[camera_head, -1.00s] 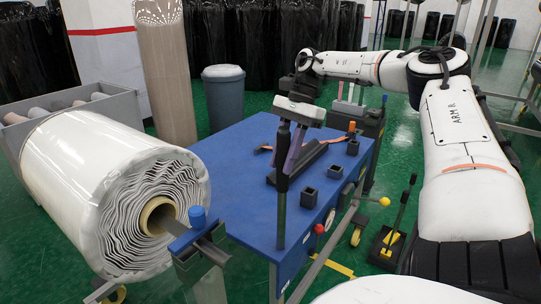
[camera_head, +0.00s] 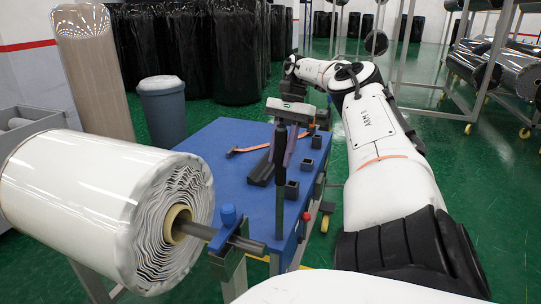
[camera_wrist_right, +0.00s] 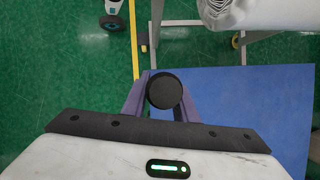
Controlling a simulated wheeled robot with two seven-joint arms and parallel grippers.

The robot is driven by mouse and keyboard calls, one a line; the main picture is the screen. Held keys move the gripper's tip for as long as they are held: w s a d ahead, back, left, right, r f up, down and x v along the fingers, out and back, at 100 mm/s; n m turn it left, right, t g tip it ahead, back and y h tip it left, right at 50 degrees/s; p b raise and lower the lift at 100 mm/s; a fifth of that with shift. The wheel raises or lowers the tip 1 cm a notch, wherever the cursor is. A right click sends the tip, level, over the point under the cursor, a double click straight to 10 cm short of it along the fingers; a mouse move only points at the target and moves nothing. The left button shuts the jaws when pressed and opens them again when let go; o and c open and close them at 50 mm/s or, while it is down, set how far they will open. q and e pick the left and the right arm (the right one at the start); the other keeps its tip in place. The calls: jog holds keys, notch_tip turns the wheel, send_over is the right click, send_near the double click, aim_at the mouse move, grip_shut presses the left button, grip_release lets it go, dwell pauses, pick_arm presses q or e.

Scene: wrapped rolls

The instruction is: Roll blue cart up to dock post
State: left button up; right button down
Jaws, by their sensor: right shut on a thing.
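The blue cart (camera_head: 225,165) stands in the middle of the head view, its flat blue top facing up. A black upright handle (camera_head: 280,185) rises at its near side. My right gripper (camera_head: 285,142) is shut on the upper part of this handle. In the right wrist view the round black handle top (camera_wrist_right: 165,91) sits between the purple fingers, with the blue cart top (camera_wrist_right: 245,100) below. A post with a blue cap (camera_head: 228,215) stands close to the cart's near left; I cannot tell whether it is the dock post. My left gripper is out of view.
A large white wrapped roll (camera_head: 90,200) on a shaft lies left of the cart. A grey bin (camera_head: 163,112) stands behind. Green floor is open at right, before a rack.

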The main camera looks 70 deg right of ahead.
jog(key=shift+d, duration=0.15)
jog(key=c, duration=1.4)
grip_release()
notch_tip(320, 180, up, 10)
jog(key=p, duration=0.2)
jog(key=shift+p, duration=0.35)
